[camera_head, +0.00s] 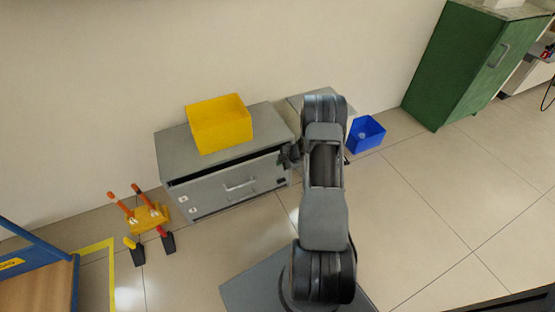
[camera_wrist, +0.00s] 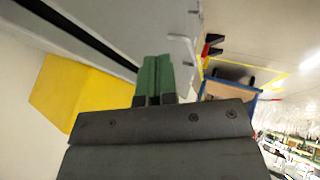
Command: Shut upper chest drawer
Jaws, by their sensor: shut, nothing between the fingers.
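The grey chest (camera_head: 260,118) stands against the wall in the head view. Its upper drawer (camera_head: 215,187) has a bar handle, and a dark gap shows between the drawer's top edge and the chest top. The drawer looks slightly out, but I cannot tell how far. My gripper (camera_head: 287,156) is at the chest's right front corner, partly hidden by my arm. In the wrist view its green fingers (camera_wrist: 155,78) are together and empty, in front of the grey drawer front (camera_wrist: 165,25). I cannot tell whether they touch it.
A yellow bin (camera_head: 220,124) sits on the chest. A blue bin (camera_head: 366,134) is on the floor to the right, near a green cabinet (camera_head: 450,65). Floor at right is clear.

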